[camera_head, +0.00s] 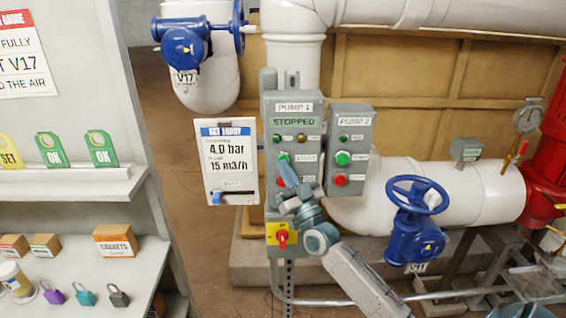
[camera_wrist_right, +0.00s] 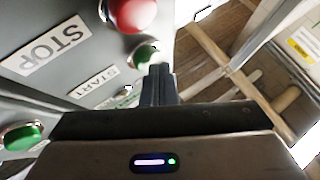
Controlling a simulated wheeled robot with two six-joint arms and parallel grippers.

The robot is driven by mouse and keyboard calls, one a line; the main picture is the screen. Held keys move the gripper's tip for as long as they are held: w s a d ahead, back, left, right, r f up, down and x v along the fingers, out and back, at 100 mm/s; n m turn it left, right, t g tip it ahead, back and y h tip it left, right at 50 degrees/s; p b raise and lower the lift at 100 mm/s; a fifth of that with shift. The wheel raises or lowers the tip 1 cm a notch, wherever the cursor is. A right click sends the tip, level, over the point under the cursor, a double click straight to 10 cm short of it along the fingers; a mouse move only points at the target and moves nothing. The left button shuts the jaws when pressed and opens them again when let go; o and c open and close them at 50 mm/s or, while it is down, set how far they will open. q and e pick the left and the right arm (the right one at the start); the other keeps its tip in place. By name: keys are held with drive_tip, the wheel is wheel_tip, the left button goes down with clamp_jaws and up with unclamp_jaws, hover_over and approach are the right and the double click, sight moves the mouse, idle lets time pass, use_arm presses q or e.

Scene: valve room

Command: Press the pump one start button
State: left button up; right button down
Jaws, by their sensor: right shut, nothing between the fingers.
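The grey pump one box (camera_head: 308,134) has a display (camera_head: 294,122) that reads STOPPED. Its green start button (camera_head: 282,156) sits at the left of the START label, just above my fingertips. In the right wrist view the green start button (camera_wrist_right: 146,55) is right at the tips of my right gripper (camera_wrist_right: 158,72). I cannot tell whether they touch it. The red stop button (camera_wrist_right: 132,12) is beyond it. In the head view my right gripper (camera_head: 287,172) is shut and empty, covering the stop button area. My left gripper is not in view.
The pump two box (camera_head: 350,121) with green and red buttons stands close at the right. A yellow panel with a red switch (camera_head: 282,237) is below. A notice board (camera_head: 228,162) hangs at the left. A blue valve wheel (camera_head: 417,195) is to the right.

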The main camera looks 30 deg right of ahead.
drive_tip(key=shift+w+d, duration=0.15)
idle(0.5)
drive_tip(key=shift+s+a+p, duration=0.45)
drive_tip(key=shift+s+p, duration=0.15)
drive_tip(key=shift+s, duration=0.15)
drive_tip(key=s+a+p, duration=0.1)
drive_tip(key=s, duration=0.1)
drive_tip(key=s+a+p, duration=0.1)
drive_tip(key=s, duration=0.1)
drive_tip(key=shift+s+a+p, duration=0.1)
drive_tip(key=shift+a+p, duration=0.2)
drive_tip(key=shift+a, duration=0.05)
drive_tip(key=shift+f, duration=0.1)
idle(0.6)
